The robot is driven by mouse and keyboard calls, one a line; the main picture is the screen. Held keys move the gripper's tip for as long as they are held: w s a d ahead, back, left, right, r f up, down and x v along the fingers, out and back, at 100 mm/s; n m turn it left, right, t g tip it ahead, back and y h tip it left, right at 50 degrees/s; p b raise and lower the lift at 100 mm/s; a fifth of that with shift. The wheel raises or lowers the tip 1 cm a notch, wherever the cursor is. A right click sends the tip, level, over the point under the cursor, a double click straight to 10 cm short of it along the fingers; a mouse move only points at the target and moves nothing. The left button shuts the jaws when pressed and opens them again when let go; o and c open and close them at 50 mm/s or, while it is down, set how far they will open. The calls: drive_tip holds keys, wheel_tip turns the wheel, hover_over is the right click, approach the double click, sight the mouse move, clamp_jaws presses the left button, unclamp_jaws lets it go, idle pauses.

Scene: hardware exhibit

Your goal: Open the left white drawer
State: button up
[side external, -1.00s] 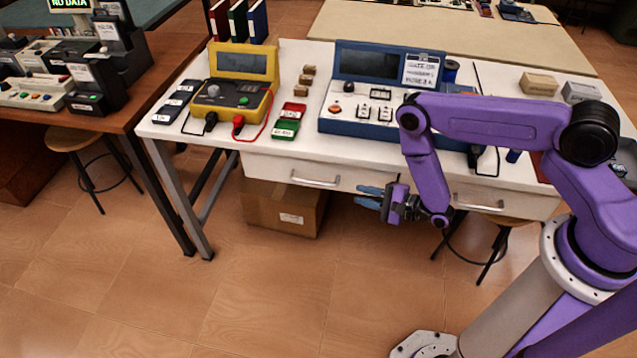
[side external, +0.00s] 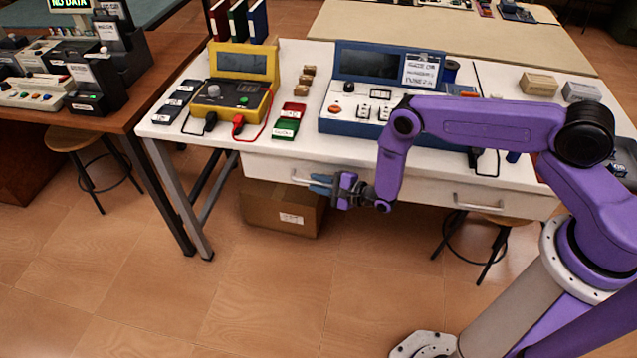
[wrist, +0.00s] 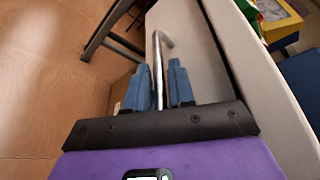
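The left white drawer (side external: 265,167) is under the front of the white table, and its front looks flush with the table. Its metal bar handle (wrist: 157,62) runs between the two blue fingers of my gripper (wrist: 158,88) in the wrist view. The fingers stand apart, one on each side of the handle, with a small gap visible. In the side view my gripper (side external: 321,185) is at the handle and hides much of it; the handle's left end (side external: 297,180) still shows.
The right white drawer (side external: 500,201) is closed. A cardboard box (side external: 270,212) stands on the floor under the left drawer. A yellow meter (side external: 236,85) and a blue console (side external: 360,95) stand on the white table (side external: 310,155). The floor in front is clear.

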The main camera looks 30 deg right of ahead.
drive_tip(key=shift+w, duration=0.1)
clamp_jaws()
drive_tip(key=shift+a, duration=0.15)
drive_tip(key=s+a, duration=2.1)
drive_tip(key=shift+s+a, duration=0.2)
drive_tip(key=shift+s, duration=0.1)
unclamp_jaws()
drive_tip(key=v, duration=1.2)
